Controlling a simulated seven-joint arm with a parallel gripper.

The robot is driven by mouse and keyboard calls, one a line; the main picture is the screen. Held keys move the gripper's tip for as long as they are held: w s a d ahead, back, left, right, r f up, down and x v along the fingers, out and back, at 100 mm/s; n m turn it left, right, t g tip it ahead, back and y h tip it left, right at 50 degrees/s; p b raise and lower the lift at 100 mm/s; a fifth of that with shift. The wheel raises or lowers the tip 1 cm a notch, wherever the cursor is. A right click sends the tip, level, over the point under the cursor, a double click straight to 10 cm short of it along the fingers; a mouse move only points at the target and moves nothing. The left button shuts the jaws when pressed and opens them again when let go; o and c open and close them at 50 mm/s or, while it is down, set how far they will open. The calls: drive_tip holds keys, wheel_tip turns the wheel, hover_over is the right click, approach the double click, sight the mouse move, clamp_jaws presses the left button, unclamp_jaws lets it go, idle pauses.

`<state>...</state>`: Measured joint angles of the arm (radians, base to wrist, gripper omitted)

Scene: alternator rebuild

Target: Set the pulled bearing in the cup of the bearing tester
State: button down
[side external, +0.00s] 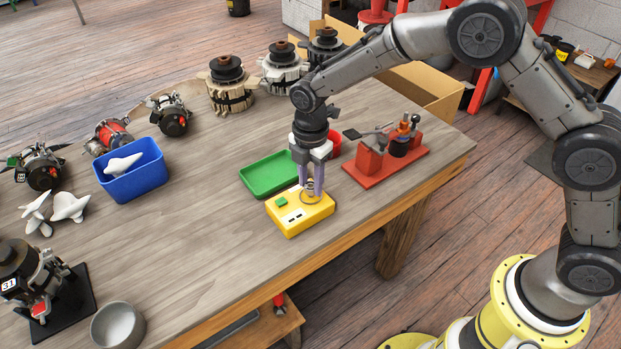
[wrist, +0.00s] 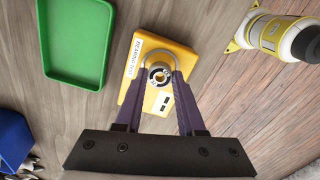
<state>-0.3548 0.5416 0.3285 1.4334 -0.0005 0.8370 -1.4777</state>
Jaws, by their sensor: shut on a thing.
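The bearing tester (side external: 296,219) is a yellow box on the workbench with a green patch and dark slots on top; it also shows in the wrist view (wrist: 134,93). My gripper (side external: 311,190) points down over the tester's top. In the wrist view its two purple fingers (wrist: 160,78) are shut on the bearing (wrist: 159,73), a small metal ring with a dark centre. The tester's cup (wrist: 156,55) shows as a round grey rim around and behind the bearing. I cannot tell whether the bearing touches the cup or is held just above it.
A green tray (side external: 268,175) lies directly behind the tester. A red fixture (side external: 385,162) stands to the right, and a red bowl (side external: 334,142) is behind my gripper. A blue bin (side external: 131,178) with white pieces is at the left.

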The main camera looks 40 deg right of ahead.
drive_tip(key=shift+f, duration=0.9)
idle(0.7)
drive_tip(key=shift+c, duration=2.2)
unclamp_jaws()
drive_tip(key=shift+r, duration=4)
